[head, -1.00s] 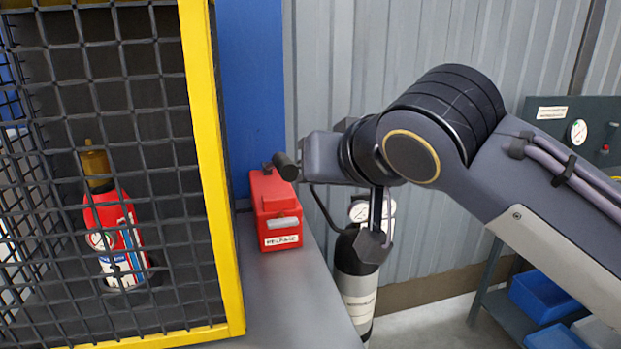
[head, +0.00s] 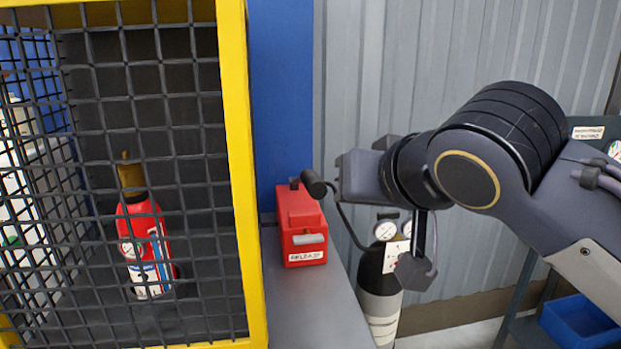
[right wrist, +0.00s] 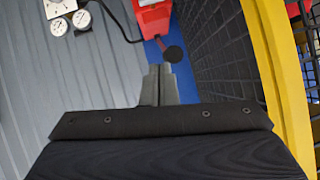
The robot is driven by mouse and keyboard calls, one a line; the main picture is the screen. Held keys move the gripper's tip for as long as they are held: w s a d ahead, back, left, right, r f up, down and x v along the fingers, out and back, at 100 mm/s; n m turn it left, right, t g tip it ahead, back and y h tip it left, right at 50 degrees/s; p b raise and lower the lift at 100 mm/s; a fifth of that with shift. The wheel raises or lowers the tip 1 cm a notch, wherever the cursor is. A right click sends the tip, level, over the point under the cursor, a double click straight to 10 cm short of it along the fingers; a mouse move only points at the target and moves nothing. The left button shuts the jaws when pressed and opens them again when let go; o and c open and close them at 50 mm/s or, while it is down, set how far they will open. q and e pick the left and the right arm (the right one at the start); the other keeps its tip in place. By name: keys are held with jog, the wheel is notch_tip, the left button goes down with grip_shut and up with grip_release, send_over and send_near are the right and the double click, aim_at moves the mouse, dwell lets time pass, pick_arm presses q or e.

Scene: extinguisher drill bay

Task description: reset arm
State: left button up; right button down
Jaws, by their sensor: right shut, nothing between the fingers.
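A red box (head: 302,228) with a "RELEASE" label stands on the grey ledge just right of the cage. Its black-knobbed lever (head: 314,183) sticks out at the top toward me. My right gripper (head: 341,172) is just right of the knob in the head view, its fingers hard to make out there. In the right wrist view the fingers (right wrist: 159,72) are shut and empty. The knob (right wrist: 173,54) shows just past their tips; I cannot tell if they touch. The red box (right wrist: 151,18) is cut off by the top edge. My left gripper is not in view.
A yellow-framed mesh cage (head: 240,180) at left holds a red extinguisher (head: 146,245). A dark cylinder with gauges (head: 380,290) stands behind my right wrist. A blue bin (head: 580,320) sits at lower right. The grey ledge (head: 310,310) is bare in front of the box.

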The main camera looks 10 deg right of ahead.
jog(key=s+d+f+g+y, duration=0.1)
jog(key=s+d+f+g, duration=0.3)
jog(key=f, duration=0.7)
jog(key=s+d+f, duration=0.1)
jog(key=s+f, duration=0.5)
jog(key=f, duration=0.4)
jog(key=s+d+f+g+y, duration=0.1)
jog(key=s+d+f+g, duration=0.3)
jog(key=f, duration=0.7)
notch_tip(320, 180, up, 16)
jog(key=s+a+t+p, duration=0.2)
jog(key=p, duration=1.5)
jog(key=shift+r+m, duration=0.2)
jog(key=shift+m, duration=0.2)
